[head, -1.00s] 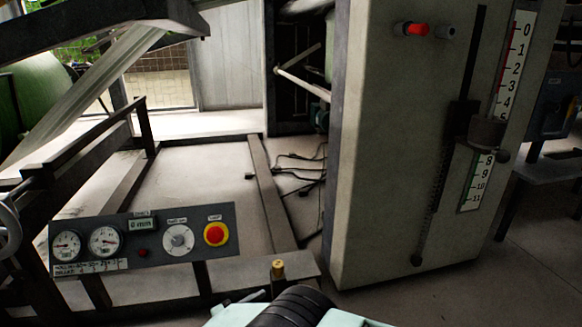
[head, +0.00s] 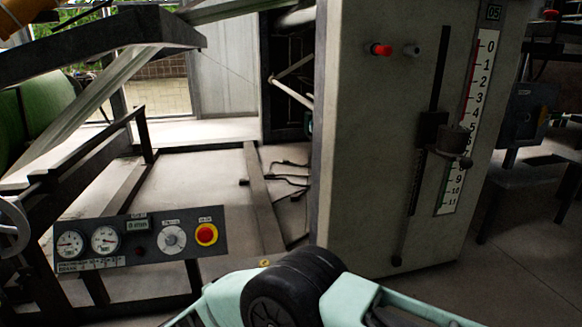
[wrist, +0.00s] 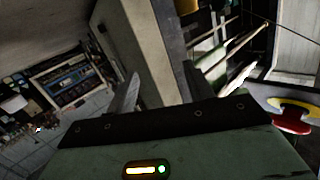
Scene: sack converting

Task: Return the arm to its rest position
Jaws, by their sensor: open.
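My gripper (wrist: 158,92) shows in the wrist view. Its two fingers stand apart with nothing between them, in front of a pale column. In the head view only part of my mint-green arm with its black joint shows at the bottom centre; the gripper is out of that frame.
A grey column (head: 385,170) stands close on the right, with a red button (head: 380,50), a slider (head: 433,132) and a numbered scale (head: 467,120). A control panel (head: 140,240) with gauges and a red knob sits low left.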

